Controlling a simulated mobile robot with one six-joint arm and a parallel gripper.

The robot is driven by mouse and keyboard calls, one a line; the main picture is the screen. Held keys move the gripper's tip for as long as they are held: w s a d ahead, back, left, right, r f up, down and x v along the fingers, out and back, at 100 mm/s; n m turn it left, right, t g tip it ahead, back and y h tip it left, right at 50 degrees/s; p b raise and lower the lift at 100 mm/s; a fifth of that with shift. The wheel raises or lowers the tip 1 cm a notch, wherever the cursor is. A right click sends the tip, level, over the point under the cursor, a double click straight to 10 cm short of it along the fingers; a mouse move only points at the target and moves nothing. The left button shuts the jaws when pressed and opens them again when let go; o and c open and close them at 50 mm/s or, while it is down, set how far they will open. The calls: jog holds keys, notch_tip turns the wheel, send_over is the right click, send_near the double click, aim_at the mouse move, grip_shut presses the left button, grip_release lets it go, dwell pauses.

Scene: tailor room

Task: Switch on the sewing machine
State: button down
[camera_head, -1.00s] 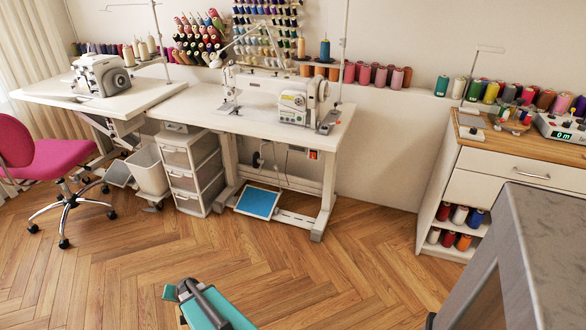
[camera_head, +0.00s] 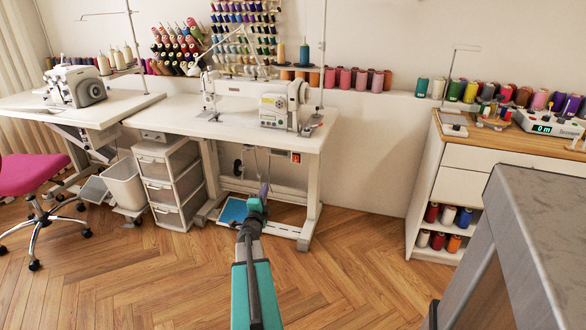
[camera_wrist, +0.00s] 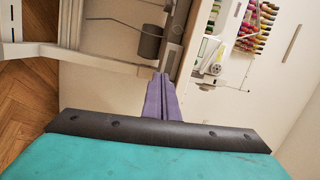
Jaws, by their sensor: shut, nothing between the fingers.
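The white sewing machine (camera_head: 262,100) stands on the middle table (camera_head: 180,112). A small orange-red switch box (camera_head: 296,157) is mounted under the right part of that tabletop. My gripper (camera_head: 264,188) has purple fingers, shut and empty, pointing up and forward, below and left of the switch box in the head view. The fingers appear apart from it. In the tilted wrist view, the closed fingers (camera_wrist: 162,100) lie below a dark cylindrical motor (camera_wrist: 150,43), and the sewing machine (camera_wrist: 212,60) shows to the right. I cannot make out the switch box there.
A white drawer unit (camera_head: 168,187) and bin (camera_head: 124,184) stand left of the table legs. A blue pedal (camera_head: 232,211) lies under the table, partly behind my arm. A grey table (camera_head: 540,220) stands close at right. Floor (camera_head: 350,270) between is clear.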

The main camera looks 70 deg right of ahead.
aim_at(296, 157)
jog(key=s+d+r+m+g+h, duration=0.1)
jog(key=s+d+r+m+g, duration=0.1)
jog(key=s, duration=0.4)
jog(key=shift+s+d+r+m+g+h, duration=0.3)
jog(key=shift+s+d+r+m+g, duration=0.15)
jog(key=shift+d, duration=0.2)
jog(key=shift+w+d, duration=0.1)
jog(key=shift+w+d+r+b, duration=0.15)
jog(key=shift+d+r, duration=0.2)
jog(key=shift+d, duration=1.9)
jog(key=shift+w+d+r+b, duration=0.1)
jog(key=shift+d+r, duration=0.25)
jog(key=shift+d, duration=1.9)
jog(key=shift+w+d+r+b, duration=0.15)
jog(key=shift+d+r, duration=0.2)
jog(key=shift+d, duration=1.9)
jog(key=shift+s+d+r, duration=0.1)
